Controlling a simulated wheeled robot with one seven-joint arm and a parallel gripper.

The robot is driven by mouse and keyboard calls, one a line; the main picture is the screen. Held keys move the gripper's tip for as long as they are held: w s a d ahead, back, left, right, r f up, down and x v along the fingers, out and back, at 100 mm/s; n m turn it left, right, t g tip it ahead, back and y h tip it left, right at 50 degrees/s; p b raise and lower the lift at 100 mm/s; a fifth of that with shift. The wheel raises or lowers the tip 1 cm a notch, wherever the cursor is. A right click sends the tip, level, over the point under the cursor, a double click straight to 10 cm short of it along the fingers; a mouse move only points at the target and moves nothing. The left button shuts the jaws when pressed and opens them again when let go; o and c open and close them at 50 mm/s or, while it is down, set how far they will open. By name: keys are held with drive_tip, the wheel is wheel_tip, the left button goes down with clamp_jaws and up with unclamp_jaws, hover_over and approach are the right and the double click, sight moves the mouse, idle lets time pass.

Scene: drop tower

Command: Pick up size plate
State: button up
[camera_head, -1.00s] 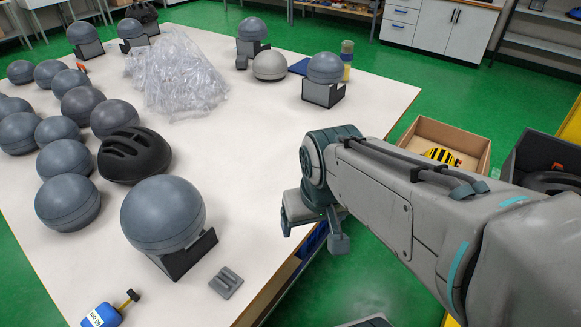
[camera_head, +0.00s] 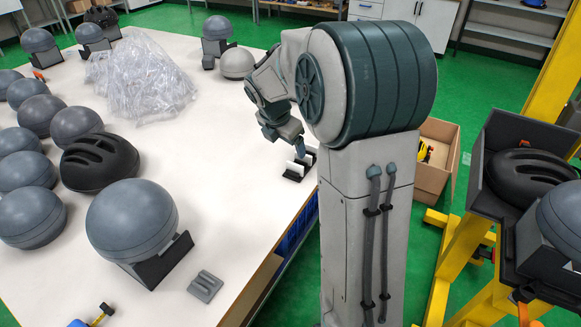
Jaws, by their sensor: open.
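A small black holder (camera_head: 309,158) stands near the table's right edge, with pale upright plates (camera_head: 298,168) in it. One of these may be the size plate, but they are too small to tell. My gripper (camera_head: 298,147) is open and points down just above the holder; its fingers are partly hidden and I cannot tell whether they touch a plate. A small grey grooved block (camera_head: 205,286) lies flat on the table in the foreground, apart from my gripper.
The white table (camera_head: 225,150) bears several grey headforms (camera_head: 132,220), a black helmet (camera_head: 98,162) and clear plastic wrap (camera_head: 140,75). My arm hides the table's far right.

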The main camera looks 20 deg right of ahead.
drive_tip(key=w+d+f+n, duration=0.1)
drive_tip(key=w+n, duration=0.1)
approach(295, 164)
drive_tip(key=shift+n, duration=0.3)
drive_tip(key=x, duration=0.5)
drive_tip(key=shift+w+d+f+b, duration=0.1)
drive_tip(key=shift+w+b, duration=0.1)
drive_tip(key=shift+b, duration=0.2)
drive_tip(key=x, duration=0.5)
drive_tip(key=shift+s+f, duration=0.15)
drive_tip(key=shift+f, duration=0.05)
drive_tip(key=c, duration=1.1)
drive_tip(key=shift+r, duration=0.1)
